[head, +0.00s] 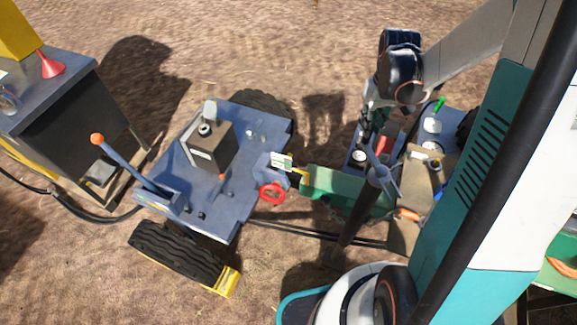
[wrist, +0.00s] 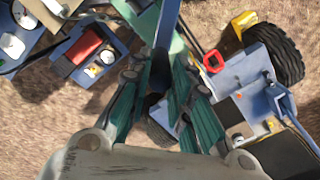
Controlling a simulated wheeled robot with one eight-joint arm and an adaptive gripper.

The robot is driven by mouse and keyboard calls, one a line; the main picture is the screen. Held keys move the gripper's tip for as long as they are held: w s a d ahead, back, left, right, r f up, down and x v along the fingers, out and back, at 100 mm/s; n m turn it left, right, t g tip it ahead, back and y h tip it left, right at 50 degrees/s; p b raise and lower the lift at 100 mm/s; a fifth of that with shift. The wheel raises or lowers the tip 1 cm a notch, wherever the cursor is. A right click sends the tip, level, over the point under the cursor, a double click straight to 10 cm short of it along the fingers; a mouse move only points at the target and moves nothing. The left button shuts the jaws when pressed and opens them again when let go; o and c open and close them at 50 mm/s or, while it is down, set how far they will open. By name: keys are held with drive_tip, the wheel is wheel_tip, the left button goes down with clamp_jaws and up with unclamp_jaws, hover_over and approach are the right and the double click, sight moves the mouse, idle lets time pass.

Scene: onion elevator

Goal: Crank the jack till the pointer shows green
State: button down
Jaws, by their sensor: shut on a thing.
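The jack (head: 345,235) stands on the ground as a dark upright post beside the green drawbar (head: 322,185). A blue-grey crank arm (head: 374,158) sits at its top and runs up toward my gripper (head: 364,138). In the wrist view, the ribbed dark-green fingers of my gripper (wrist: 158,88) flank a blue bar, the crank (wrist: 164,52), and are shut on it. The fingers and the dark arm hide part of the handle. A small white and green plate (head: 282,160) shows near the red ring (head: 271,193) at the coupling; I cannot make out a pointer there.
A blue trailer (head: 255,130) with a lever and tyres stands left of the drawbar. A dark cabinet (head: 70,110) is at far left. A blue tray (head: 455,123) with small parts lies close to the right of my gripper. Bare ground is free at the top.

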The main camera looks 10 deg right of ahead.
drive_tip(key=shift+d+m, duration=0.7)
drive_tip(key=shift+d, duration=0.05)
drive_tip(key=shift+s+d+m+b, duration=0.1)
drive_tip(key=shift+d+m+b, duration=0.45)
drive_tip(key=shift+d+m, duration=0.25)
drive_tip(key=shift+s+d+m, duration=0.2)
drive_tip(key=shift+d+m, duration=0.5)
drive_tip(key=shift+m, duration=0.1)
drive_tip(key=shift+b, duration=0.3)
drive_tip(key=shift+s+d+m, duration=0.3)
drive_tip(key=shift+d+m, duration=0.4)
drive_tip(key=shift+m, duration=0.1)
drive_tip(key=shift+d, duration=0.1)
